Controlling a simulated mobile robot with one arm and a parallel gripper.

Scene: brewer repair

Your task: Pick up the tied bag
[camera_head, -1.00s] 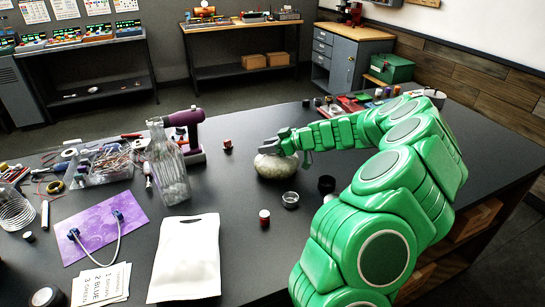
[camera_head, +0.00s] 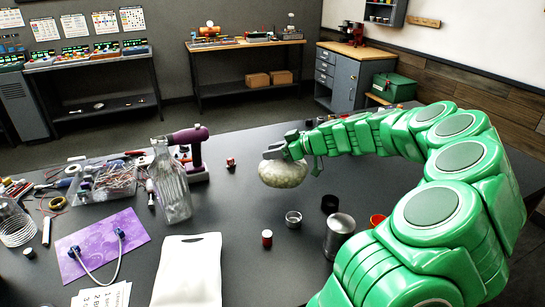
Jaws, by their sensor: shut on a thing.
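The tied bag (camera_head: 285,171) is a pale, rounded, lumpy bag near the middle of the dark table. My gripper (camera_head: 284,151) reaches in from the right and is shut on the top of the bag. The bag hangs under the jaws and looks raised a little above the tabletop. The jaws hide the bag's tied top.
A glass bottle (camera_head: 172,185) and a purple tool (camera_head: 187,138) stand to the left. A metal ring (camera_head: 293,218), a red-capped vial (camera_head: 267,238), a black cap (camera_head: 330,203) and a metal cup (camera_head: 339,237) are nearer.

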